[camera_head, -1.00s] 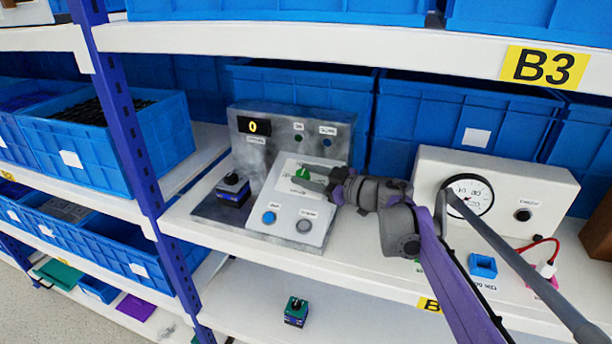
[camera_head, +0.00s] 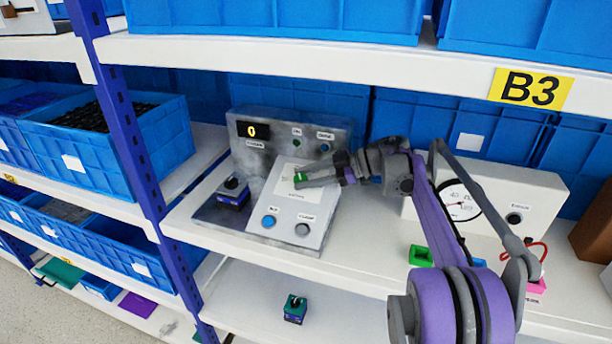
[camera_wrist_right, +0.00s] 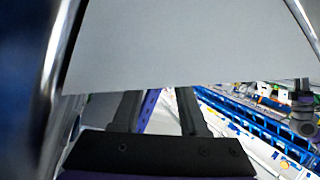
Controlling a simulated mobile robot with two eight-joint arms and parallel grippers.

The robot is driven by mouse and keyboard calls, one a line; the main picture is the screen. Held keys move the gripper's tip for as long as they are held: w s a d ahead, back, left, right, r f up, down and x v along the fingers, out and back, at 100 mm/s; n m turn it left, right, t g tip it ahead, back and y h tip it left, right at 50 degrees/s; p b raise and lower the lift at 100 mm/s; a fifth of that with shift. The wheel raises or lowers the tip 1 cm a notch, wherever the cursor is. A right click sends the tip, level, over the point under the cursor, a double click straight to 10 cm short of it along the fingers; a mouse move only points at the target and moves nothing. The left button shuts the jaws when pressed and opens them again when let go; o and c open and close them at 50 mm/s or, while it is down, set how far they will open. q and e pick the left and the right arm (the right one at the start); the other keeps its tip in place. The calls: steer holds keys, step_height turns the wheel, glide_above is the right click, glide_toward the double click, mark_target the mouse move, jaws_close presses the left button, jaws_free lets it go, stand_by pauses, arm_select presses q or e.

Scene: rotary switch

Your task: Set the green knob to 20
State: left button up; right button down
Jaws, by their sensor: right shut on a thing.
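The green knob (camera_head: 299,177) sits on the sloped white panel (camera_head: 318,213) of a grey control box on the middle shelf. My right gripper (camera_head: 303,181) reaches in from the right and is shut on the green knob, hiding much of it and part of its scale. I cannot read the knob's setting. The box's display (camera_head: 253,130) shows a yellow 0. In the right wrist view a plain grey surface fills the upper part, and the knob cannot be made out there. My left gripper is not in view.
A blue button (camera_head: 268,222) and a grey button (camera_head: 302,229) lie below the knob. A blue block with a black knob (camera_head: 233,191) stands to the left. A white gauge box (camera_head: 538,196) stands behind my right arm. A shelf board (camera_head: 340,45) runs overhead.

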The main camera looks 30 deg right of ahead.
mark_target(306, 178)
stand_by(0.4)
steer(key=shift+c, duration=2.2)
jaws_free()
steer(key=shift+a, duration=0.1)
steer(key=shift+r, duration=0.15)
step_height(306, 178, up, 10)
steer(key=shift+p, duration=0.35)
steer(key=shift+f, duration=0.25)
